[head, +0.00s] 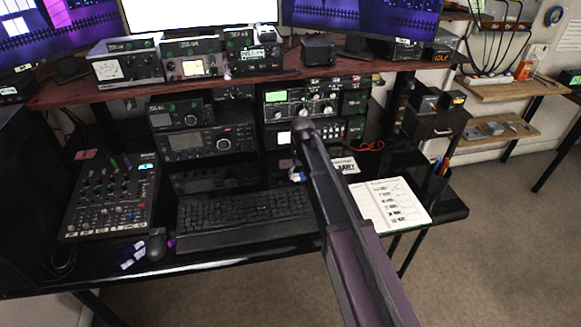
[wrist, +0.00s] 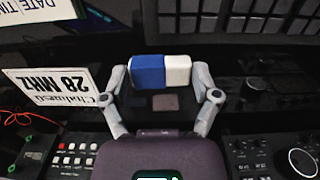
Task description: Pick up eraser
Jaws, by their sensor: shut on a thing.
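The eraser (wrist: 148,70) is a small block, half blue and half white, in the wrist view. My gripper (wrist: 161,74) is shut on it, with one grey finger against the blue end and the other against the white end. It is held across the fingertips, and I cannot tell its height above the desk. In the head view my arm covers most of this area. A small blue and white patch (head: 296,173) shows beside the arm, too small to tell apart from the gripper.
The keyboard (head: 245,215) lies left of my arm and an open notebook (head: 390,205) right. A mixer (head: 112,197) and mouse (head: 157,244) are at the left. Radio equipment (head: 197,142) stands under the shelf (head: 220,82) behind. A pen cup (head: 437,183) stands at the right.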

